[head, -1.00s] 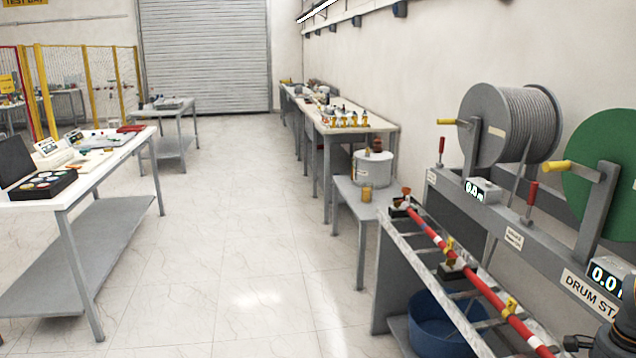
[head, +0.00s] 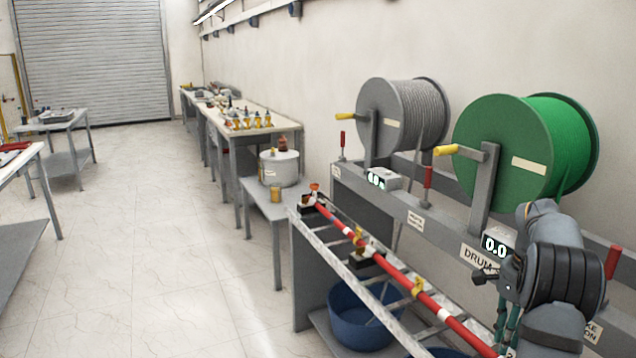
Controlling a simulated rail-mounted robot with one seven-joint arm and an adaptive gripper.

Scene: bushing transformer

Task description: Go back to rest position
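My arm shows at the right edge of the head view, as dark grey joints in front of the drum stand (head: 400,208). Its end is bunched up near the stand's right-hand display, with a small dark piece sticking out to the left and thin dark green parts hanging below. I cannot make out the fingertips of my gripper, nor whether it holds anything. A red pole with white bands and yellow clamps (head: 395,270) lies along a metal ladder-like rack (head: 345,262) to the left of my arm.
A grey cable drum (head: 385,120) and a green drum (head: 505,150) sit on the stand. A blue tub (head: 355,318) is under the rack. A grey pot (head: 279,168) stands on a small table, with a longer workbench (head: 285,124) behind. The tiled floor (head: 150,240) at left is clear.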

